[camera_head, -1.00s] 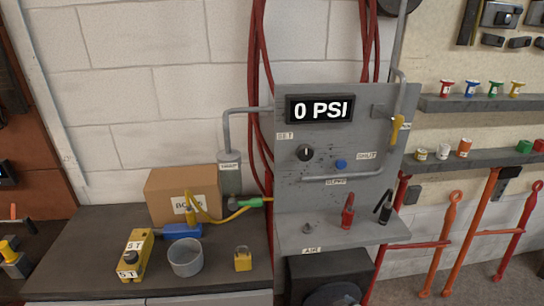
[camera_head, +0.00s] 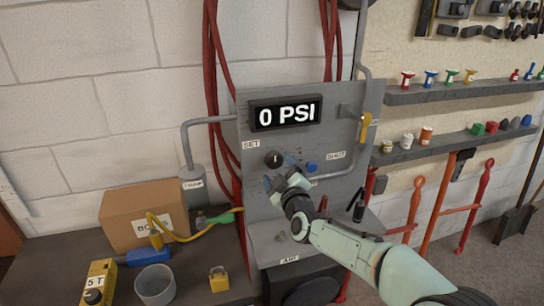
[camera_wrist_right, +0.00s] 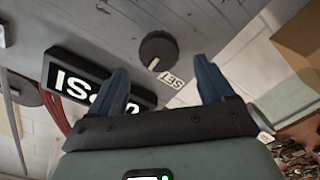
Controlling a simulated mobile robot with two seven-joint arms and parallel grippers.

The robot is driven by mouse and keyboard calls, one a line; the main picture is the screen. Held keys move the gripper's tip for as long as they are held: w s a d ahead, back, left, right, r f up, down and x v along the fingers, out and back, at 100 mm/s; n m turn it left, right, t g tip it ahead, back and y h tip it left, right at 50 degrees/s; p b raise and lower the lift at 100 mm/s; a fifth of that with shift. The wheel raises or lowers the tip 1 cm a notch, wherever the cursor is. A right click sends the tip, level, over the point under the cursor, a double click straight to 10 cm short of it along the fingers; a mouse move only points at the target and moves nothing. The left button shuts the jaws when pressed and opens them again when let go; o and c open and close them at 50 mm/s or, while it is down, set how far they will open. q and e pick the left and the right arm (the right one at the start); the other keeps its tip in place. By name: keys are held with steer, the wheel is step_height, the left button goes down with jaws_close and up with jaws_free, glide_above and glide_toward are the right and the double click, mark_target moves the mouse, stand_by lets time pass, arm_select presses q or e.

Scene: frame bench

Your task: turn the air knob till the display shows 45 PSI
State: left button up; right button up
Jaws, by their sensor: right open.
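The display (camera_head: 285,115) on the grey panel reads "0 PSI"; part of it shows upside down in the right wrist view (camera_wrist_right: 72,80). The round black knob (camera_head: 273,159) with a white pointer mark sits below the display beside a "SET" label. In the right wrist view the knob (camera_wrist_right: 158,48) lies beyond and between the fingertips. My right gripper (camera_head: 279,172) is open and empty, just in front of the knob and slightly below it in the head view. A gap shows between the fingers and the knob. My left gripper is not in view.
A bent pipe, a yellow-handled valve (camera_head: 365,127) and the panel's lower ledge (camera_head: 262,232) are close by. A cardboard box (camera_head: 128,222) and padlock (camera_head: 218,279) stand on the left bench.

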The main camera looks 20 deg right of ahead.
mark_target(274, 161)
steer(key=w, duration=0.2)
steer(key=w+p, duration=0.1)
steer(key=w, duration=0.1)
steer(key=shift+w+r, duration=0.2)
steer(key=shift+w, duration=0.2)
steer(key=shift+w+a+f+p, duration=0.15)
steer(key=shift+w+p, duration=0.25)
steer(key=shift+w, duration=0.3)
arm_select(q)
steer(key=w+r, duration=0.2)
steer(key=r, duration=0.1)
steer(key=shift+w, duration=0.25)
arm_select(e)
steer(key=shift+s, duration=0.1)
steer(key=shift+c, duration=0.9)
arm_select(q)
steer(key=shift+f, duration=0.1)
arm_select(e)
steer(key=c, duration=0.8)
